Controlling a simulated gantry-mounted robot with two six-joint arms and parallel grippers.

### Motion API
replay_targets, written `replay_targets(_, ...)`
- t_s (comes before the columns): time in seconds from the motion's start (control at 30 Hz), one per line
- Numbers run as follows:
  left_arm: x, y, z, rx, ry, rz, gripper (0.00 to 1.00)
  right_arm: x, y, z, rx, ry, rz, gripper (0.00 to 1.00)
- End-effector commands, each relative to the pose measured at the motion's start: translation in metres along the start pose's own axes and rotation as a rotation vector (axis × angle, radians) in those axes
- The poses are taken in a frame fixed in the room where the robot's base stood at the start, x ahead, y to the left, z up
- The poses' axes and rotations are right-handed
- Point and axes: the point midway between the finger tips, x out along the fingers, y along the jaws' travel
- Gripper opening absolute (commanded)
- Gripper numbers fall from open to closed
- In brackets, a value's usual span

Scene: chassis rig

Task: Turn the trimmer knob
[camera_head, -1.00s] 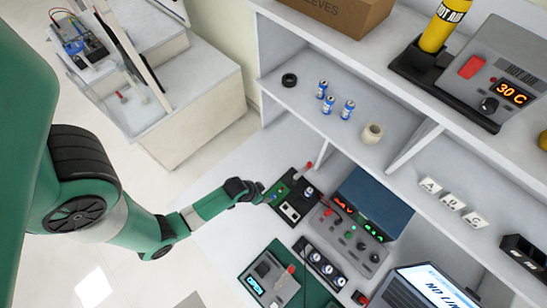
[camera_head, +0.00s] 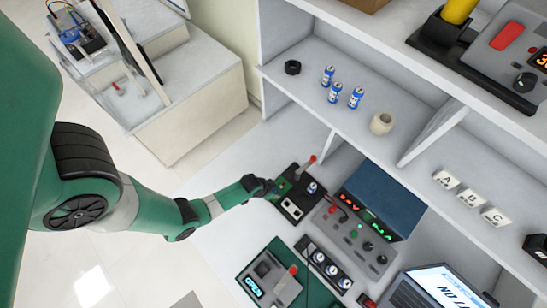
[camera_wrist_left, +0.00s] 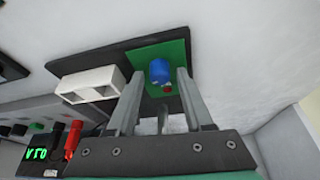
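The trimmer knob (camera_wrist_left: 160,70) is a small blue cylinder on a green circuit board (camera_wrist_left: 140,55) in the left wrist view. The board sits on a dark base, beside a white two-socket block (camera_wrist_left: 90,84). My left gripper (camera_wrist_left: 164,76) has its two grey fingers apart, with the tips on either side of the knob; I cannot tell whether they touch it. In the head view my left gripper (camera_head: 272,188) is at the left edge of the board's base (camera_head: 301,202), and the knob is not clearly visible there. My right gripper is in neither view.
A blue power supply (camera_head: 376,195) with lit displays stands right of the board. A red-tipped lever (camera_head: 312,159) stands behind it. A shelf (camera_head: 350,125) with batteries overhangs the bench.

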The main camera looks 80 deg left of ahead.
Motion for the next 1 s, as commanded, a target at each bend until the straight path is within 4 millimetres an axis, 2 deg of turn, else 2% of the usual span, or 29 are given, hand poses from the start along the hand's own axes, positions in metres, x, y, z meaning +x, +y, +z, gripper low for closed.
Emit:
replay_targets(0.03, -0.0001, 0.0000, 0.0001, 0.000, 0.000, 0.000, 0.40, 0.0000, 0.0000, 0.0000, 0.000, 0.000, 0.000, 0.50)
replay_targets(0.27, -0.0001, 0.0000, 0.0002, 0.000, 0.000, 0.000, 0.00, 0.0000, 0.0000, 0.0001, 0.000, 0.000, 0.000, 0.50)
replay_targets(0.5, -0.0003, 0.0002, 0.0002, -0.011, -0.001, -0.005, 0.00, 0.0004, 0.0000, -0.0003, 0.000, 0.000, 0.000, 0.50)
replay_targets(0.8, -0.0001, 0.0015, 0.0001, -0.170, 0.001, -0.071, 0.00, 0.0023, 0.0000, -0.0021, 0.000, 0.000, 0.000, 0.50)
replay_targets(1.0, -0.0001, 0.0011, 0.0002, -0.196, 0.002, -0.081, 0.00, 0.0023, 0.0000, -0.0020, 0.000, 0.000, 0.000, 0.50)
